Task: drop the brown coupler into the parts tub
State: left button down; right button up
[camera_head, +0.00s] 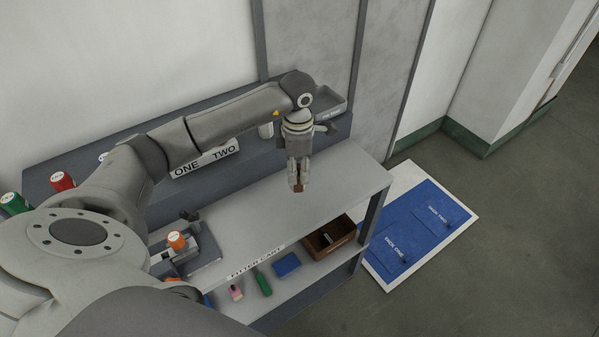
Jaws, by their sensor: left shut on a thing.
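My left gripper (298,183) points down above the grey cart top, near its right end. It is shut on a small brown piece, the brown coupler (299,189), which shows only a little below the fingertips. A brown open-topped box (313,249) with a dark item inside is at the front right of the cart, nearer than the gripper. A grey tray (331,103) with a small label is on the back bench, behind my left wrist. I cannot read its label or tell which container is the parts tub. My right gripper is not in view.
A fixture with an orange-capped piece (177,241) stands at the cart's left. A pink item (236,292), a green item (263,284) and a blue block (287,264) lie along the front. Blue mats (418,232) are on the floor at right. The cart's middle is clear.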

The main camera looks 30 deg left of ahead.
aim_at(299, 178)
pick_arm(q)
jog(key=shift+w+a+f, duration=0.3)
jog(key=shift+w+f, duration=0.4)
jog(key=shift+f, duration=0.25)
jog(key=shift+w+f+p, duration=0.15)
jog(key=shift+f+p, duration=0.15)
jog(key=shift+p, duration=0.1)
notch_tip(299, 178, down, 2)
jog(key=shift+f+p, duration=0.1)
jog(key=shift+p, duration=0.6)
jog(key=shift+f, duration=0.25)
jog(key=shift+f, duration=0.1)
jog(key=shift+f+b, duration=0.15)
jog(key=shift+b, duration=0.15)
jog(key=c, duration=1.1)
grip_release()
jog(key=shift+o, duration=0.3)
